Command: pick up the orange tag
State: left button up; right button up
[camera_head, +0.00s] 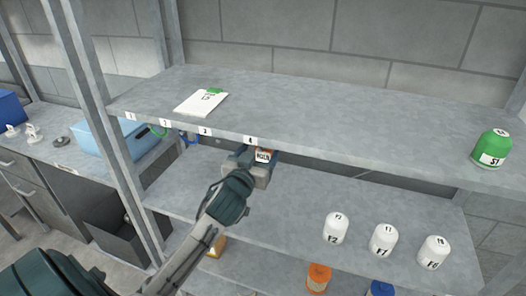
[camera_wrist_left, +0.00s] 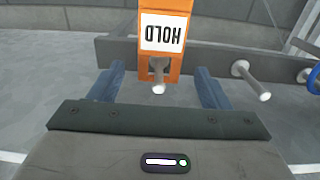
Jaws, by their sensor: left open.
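The orange tag (camera_wrist_left: 147,26) carries a white label reading HOLD, upside down in the left wrist view, and hangs at a grey peg. A small part of the tag (camera_head: 264,150) shows under the front edge of the upper shelf in the head view. My left gripper (camera_wrist_left: 160,72) is open, with one finger on each side of the tag's lower end. The fingers are apart from the tag sideways; whether its lower end lies between the tips in depth I cannot tell. In the head view my left gripper (camera_head: 254,163) is just below the shelf edge. My right gripper is not in view.
The upper shelf (camera_head: 300,105) overhangs my left gripper. More pegs (camera_wrist_left: 252,80) stand right of the tag, one with a blue ring (camera_wrist_left: 314,80). White bottles (camera_head: 336,228) stand on the lower shelf at right. A green bottle (camera_head: 491,148) and white paper (camera_head: 200,102) are on the upper shelf.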

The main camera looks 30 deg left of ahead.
pick_arm(q)
jog(key=shift+x, duration=1.2)
jog(key=shift+s, duration=0.1)
jog(key=c, duration=0.4)
jog(key=shift+f, duration=0.1)
jog(key=c, duration=0.7)
jog(key=shift+o, duration=0.2)
jog(key=shift+r+b, duration=0.25)
jog(key=shift+b, duration=0.15)
jog(key=p+v, duration=0.5)
jog(key=v, duration=1.3)
jog(key=shift+d, duration=0.15)
